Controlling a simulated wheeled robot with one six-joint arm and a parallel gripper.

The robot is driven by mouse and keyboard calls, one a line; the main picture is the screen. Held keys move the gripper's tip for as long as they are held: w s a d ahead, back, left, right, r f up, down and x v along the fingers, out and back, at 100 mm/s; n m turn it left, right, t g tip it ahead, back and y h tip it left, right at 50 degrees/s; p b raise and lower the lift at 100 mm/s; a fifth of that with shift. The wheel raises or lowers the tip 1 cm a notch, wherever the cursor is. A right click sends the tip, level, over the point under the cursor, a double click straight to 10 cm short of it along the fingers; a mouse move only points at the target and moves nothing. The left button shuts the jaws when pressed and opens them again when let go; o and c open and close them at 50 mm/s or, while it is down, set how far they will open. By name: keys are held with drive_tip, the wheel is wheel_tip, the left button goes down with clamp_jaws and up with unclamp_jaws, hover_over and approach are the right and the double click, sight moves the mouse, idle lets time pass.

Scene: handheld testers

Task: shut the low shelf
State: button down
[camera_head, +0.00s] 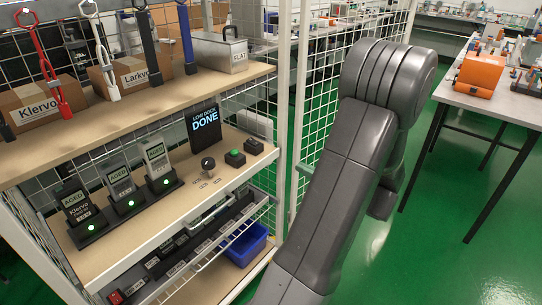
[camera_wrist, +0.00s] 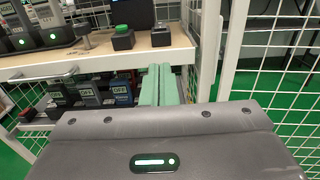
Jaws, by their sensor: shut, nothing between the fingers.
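The low shelf, with a pale front rail (camera_head: 222,246), is below the wooden middle shelf of the rack in the head view. Dark strips and devices show behind the rail. I cannot tell how far out it stands. In the wrist view several labelled testers (camera_wrist: 90,92) stand at this lower level, left of my gripper. A pale bar handle (camera_head: 208,213) shows under the middle shelf's front edge. My gripper (camera_wrist: 158,86) shows two green fingers together, empty, just below the middle shelf's edge near the rack's upright.
The middle shelf (camera_head: 115,232) bears several lit testers, a knob, buttons and a screen reading "DONE". A blue bin (camera_head: 245,244) sits lower down. A white mesh panel (camera_wrist: 275,80) stands close on my right. A worktable (camera_head: 500,95) stands at right; the green floor between is clear.

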sight(260, 147)
drive_tip(key=b+x, duration=0.3)
drive_tip(key=x, duration=0.9)
drive_tip(key=shift+w+a, duration=0.15)
drive_tip(key=shift+a, duration=0.2)
drive_tip(key=shift+w+a, duration=0.35)
drive_tip(key=shift+w, duration=0.05)
drive_tip(key=shift+w+a+r, duration=0.1)
drive_tip(key=shift+a, duration=0.05)
drive_tip(key=p+x, duration=0.1)
drive_tip(key=x, duration=0.3)
drive_tip(key=shift+w+a, duration=0.1)
drive_tip(key=shift+w, duration=0.05)
drive_tip(key=shift+r, duration=0.1)
